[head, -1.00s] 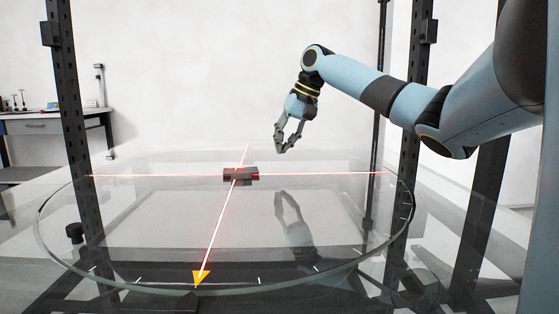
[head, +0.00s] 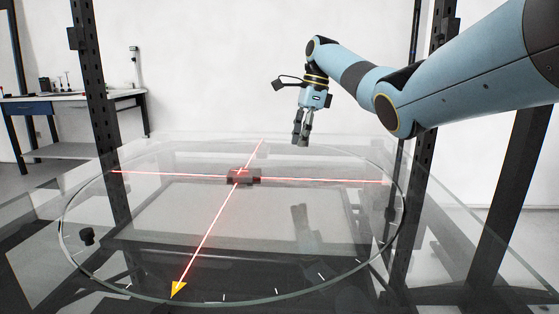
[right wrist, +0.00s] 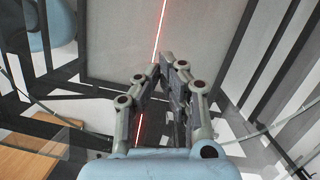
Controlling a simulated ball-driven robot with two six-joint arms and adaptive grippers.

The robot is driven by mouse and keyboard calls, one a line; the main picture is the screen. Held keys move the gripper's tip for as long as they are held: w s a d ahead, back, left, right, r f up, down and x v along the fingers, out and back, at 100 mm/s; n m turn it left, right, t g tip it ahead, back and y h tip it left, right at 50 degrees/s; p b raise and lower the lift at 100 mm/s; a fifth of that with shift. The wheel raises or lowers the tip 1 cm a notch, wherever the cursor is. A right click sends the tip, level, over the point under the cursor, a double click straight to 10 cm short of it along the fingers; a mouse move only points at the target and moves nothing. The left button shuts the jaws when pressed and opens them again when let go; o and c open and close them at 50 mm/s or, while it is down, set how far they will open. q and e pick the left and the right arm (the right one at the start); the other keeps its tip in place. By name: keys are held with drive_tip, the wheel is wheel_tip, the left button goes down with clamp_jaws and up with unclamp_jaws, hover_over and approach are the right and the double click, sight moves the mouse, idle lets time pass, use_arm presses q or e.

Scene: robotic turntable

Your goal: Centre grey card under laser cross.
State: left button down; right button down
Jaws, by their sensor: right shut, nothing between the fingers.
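A small dark grey block (head: 244,176) sits near the middle of the round glass turntable (head: 120,287). The red laser cross (head: 205,239) meets at it, with red light on its top. I cannot tell if this block is the grey card. A large pale grey panel (head: 200,215) shows through the glass; it also fills the top of the right wrist view (right wrist: 110,40), with a red line across it. My right gripper (head: 300,143) is shut and empty, above and behind the block to the right. Its fingers (right wrist: 165,65) also show in the right wrist view. My left gripper is not in view.
A yellow arrow (head: 178,290) lies at the turntable's front edge. Dark perforated posts stand left (head: 103,120) and right (head: 428,120). A dark knob (head: 87,236) is at the left rim. A workbench (head: 70,100) stands back left. The glass around the block is clear.

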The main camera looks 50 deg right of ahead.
sight(272, 179)
drive_tip(key=x, duration=0.3)
drive_tip(key=w+b+x, duration=0.1)
drive_tip(key=x, duration=0.2)
drive_tip(key=a+b+x, duration=0.1)
drive_tip(key=x, duration=0.2)
drive_tip(key=shift+w, duration=0.2)
drive_tip(key=w+a, duration=0.1)
drive_tip(key=w+a+b, duration=0.1)
drive_tip(key=shift+a+r, duration=0.25)
drive_tip(key=shift+a, duration=0.15)
drive_tip(key=shift+w+a, duration=0.15)
drive_tip(key=shift+a, duration=0.05)
drive_tip(key=shift+r, duration=0.1)
drive_tip(key=shift+w+a+r+p, duration=0.3)
drive_tip(key=shift+w+a+p, duration=0.35)
drive_tip(key=shift+p, duration=0.5)
drive_tip(key=shift+a+f, duration=0.1)
drive_tip(key=shift+a, duration=0.2)
drive_tip(key=shift+f, duration=0.25)
